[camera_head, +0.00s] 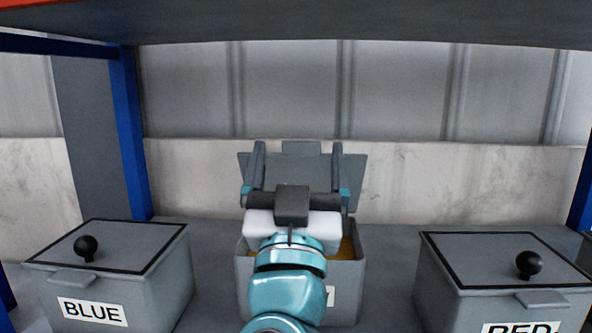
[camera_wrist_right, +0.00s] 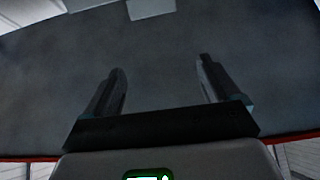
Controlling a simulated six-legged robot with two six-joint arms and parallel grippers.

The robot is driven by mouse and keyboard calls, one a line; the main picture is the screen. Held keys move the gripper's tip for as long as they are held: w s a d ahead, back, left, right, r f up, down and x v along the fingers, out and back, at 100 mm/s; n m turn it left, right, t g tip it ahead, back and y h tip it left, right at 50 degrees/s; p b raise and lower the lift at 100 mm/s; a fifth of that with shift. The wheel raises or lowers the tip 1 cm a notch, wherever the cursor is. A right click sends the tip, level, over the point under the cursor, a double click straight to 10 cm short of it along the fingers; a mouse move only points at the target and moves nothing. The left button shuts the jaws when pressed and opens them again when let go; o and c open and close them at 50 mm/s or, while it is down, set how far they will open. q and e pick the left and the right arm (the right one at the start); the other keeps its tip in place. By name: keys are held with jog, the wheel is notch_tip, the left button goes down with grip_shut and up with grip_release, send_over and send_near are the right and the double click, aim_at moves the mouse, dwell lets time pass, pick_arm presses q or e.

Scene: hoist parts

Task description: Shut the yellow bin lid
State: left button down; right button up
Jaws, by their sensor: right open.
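The yellow bin (camera_head: 347,285) is the grey middle bin; its label is mostly hidden behind my right arm, and a bit of yellow shows inside it. Its grey lid (camera_head: 350,172) stands raised at the back, behind my gripper. My right gripper (camera_head: 298,172) is in front of the lid above the bin, its two fingers spread and pointing up, with nothing between them. In the right wrist view the gripper (camera_wrist_right: 163,80) is also open and empty, before a dark grey surface. I cannot tell whether the fingers touch the lid. My left gripper does not show.
A closed bin labelled BLUE (camera_head: 125,295) stands at left and a closed bin labelled RED (camera_head: 470,300) at right, each with a black knob. A shelf board (camera_head: 400,25) hangs overhead, with a blue post (camera_head: 130,130) at left. Gaps separate the bins.

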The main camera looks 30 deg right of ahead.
jog(key=shift+s+a, duration=0.5)
jog(key=shift+s, duration=0.3)
jog(key=shift+s+a, duration=0.45)
jog(key=shift+s, duration=0.3)
